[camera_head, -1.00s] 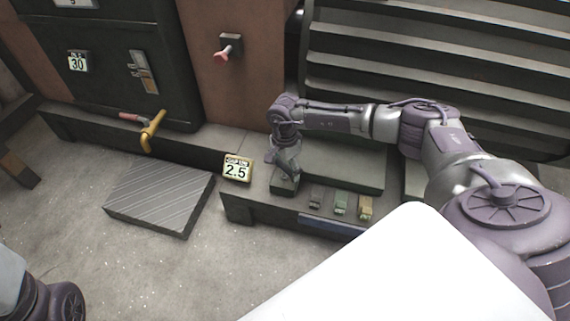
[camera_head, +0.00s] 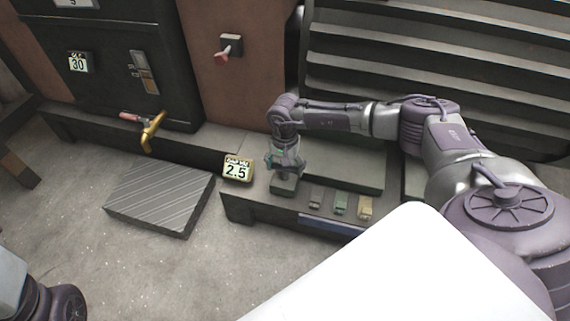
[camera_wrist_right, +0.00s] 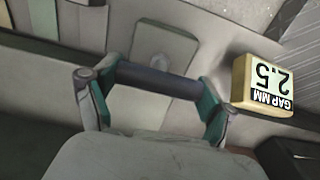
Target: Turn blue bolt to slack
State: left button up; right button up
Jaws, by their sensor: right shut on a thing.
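My right gripper (camera_head: 286,172) is low over a small dark block (camera_head: 284,188) on the ledge. In the right wrist view, its teal-padded fingers (camera_wrist_right: 153,92) are at the two ends of a dark blue bar, which I take to be the blue bolt (camera_wrist_right: 155,82). The gripper is shut on this bar, across its length. A grey plate (camera_wrist_right: 172,42) lies under the bar. My left gripper is not in view; only part of my left arm shows at the lower left.
A yellow-framed sign reading "GAP MM 2.5" (camera_head: 237,169) stands just left of the gripper. Several small blocks (camera_head: 341,204) line the ledge to the right.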

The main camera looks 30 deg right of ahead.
dwell(0.3)
jog(key=o, duration=1)
notch_tip(320, 180, up, 12)
dwell(0.3)
